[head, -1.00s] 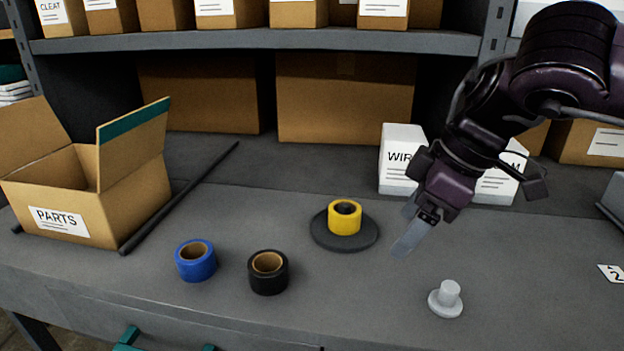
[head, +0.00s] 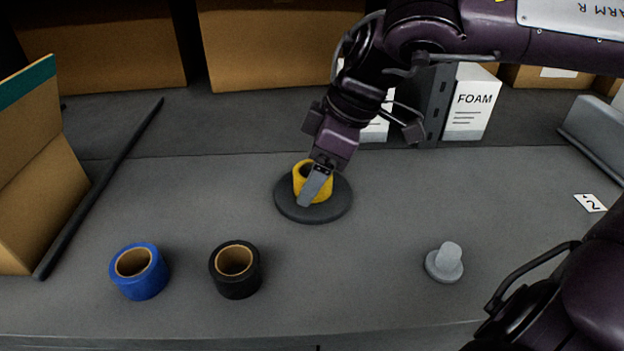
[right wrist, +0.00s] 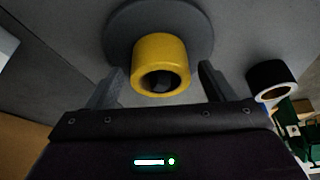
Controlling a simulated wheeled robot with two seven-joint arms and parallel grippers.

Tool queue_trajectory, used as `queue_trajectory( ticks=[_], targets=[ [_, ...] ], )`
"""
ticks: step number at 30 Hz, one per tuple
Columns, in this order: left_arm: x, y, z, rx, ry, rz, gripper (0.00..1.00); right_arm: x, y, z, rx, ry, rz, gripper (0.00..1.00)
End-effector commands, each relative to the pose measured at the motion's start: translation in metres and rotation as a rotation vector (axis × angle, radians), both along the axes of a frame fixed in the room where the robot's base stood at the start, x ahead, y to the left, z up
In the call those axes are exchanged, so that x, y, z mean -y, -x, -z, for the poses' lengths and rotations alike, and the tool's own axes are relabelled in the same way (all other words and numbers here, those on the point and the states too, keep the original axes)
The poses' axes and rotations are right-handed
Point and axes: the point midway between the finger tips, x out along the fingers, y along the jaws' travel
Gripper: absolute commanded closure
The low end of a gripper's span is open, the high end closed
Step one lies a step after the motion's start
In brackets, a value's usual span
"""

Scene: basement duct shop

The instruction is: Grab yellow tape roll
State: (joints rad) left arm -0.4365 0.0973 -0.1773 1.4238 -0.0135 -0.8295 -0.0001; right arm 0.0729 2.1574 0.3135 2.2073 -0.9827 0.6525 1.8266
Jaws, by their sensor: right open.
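The yellow tape roll (head: 299,178) sits on a round dark grey disc (head: 288,205) on the bench. My right gripper (head: 308,198) is at the roll and partly covers it in the head view. In the right wrist view the roll (right wrist: 160,62) lies ahead of and between the two spread fingers of my gripper (right wrist: 162,90), with a gap on each side. A dark core shows inside the roll. The gripper is open and holds nothing. My left gripper is not in view.
A blue tape roll (head: 139,271) and a black tape roll (head: 235,270) stand left of the disc, nearer the front edge. A grey knobbed piece (head: 445,262) stands at the right. A dark rod (head: 105,180) and an open cardboard box (head: 35,170) are at the left. A FOAM box (head: 471,103) stands behind.

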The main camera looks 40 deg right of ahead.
Motion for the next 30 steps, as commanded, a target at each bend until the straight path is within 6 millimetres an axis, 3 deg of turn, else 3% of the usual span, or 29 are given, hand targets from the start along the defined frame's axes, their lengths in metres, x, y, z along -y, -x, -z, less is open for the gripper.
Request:
queue_trajectory(
  ticks=[10, 21, 30],
  targets=[
    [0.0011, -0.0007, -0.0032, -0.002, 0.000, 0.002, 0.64, -0.0025, -0.0020, 0.0080, 0.000, 0.000, -0.001, 0.26],
    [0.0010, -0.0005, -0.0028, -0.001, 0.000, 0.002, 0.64, -0.0024, -0.0020, 0.0077, 0.001, 0.001, -0.001, 0.73],
    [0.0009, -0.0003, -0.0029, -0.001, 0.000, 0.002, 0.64, -0.0023, -0.0022, 0.0048, 0.001, 0.001, -0.001, 0.73]
  ],
)
